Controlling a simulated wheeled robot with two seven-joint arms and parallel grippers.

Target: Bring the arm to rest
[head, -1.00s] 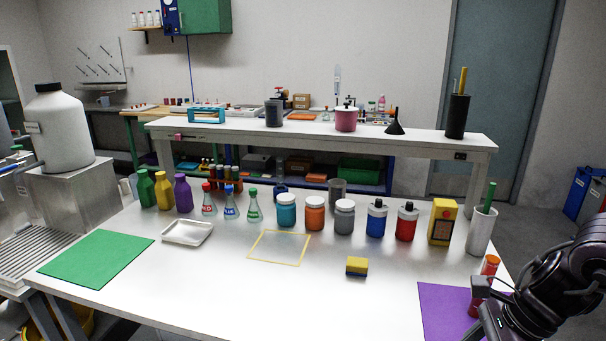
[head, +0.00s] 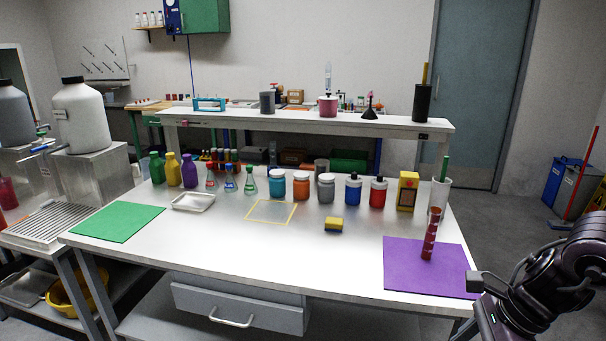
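My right arm's gripper (head: 480,287) shows at the lower right, beside the right edge of the purple mat. Its fingers are dark and partly cut off, so I cannot tell whether it is open or shut. A red cylinder (head: 429,240) stands upright on the purple mat (head: 410,275), apart from the gripper. My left gripper is not in view.
The white table (head: 215,250) holds a green mat (head: 118,221), a white tray (head: 193,202), a yellow square outline (head: 248,219) and a yellow sponge (head: 333,224). Bottles, flasks and jars line its back. A drawer (head: 240,304) hangs below. The front middle is clear.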

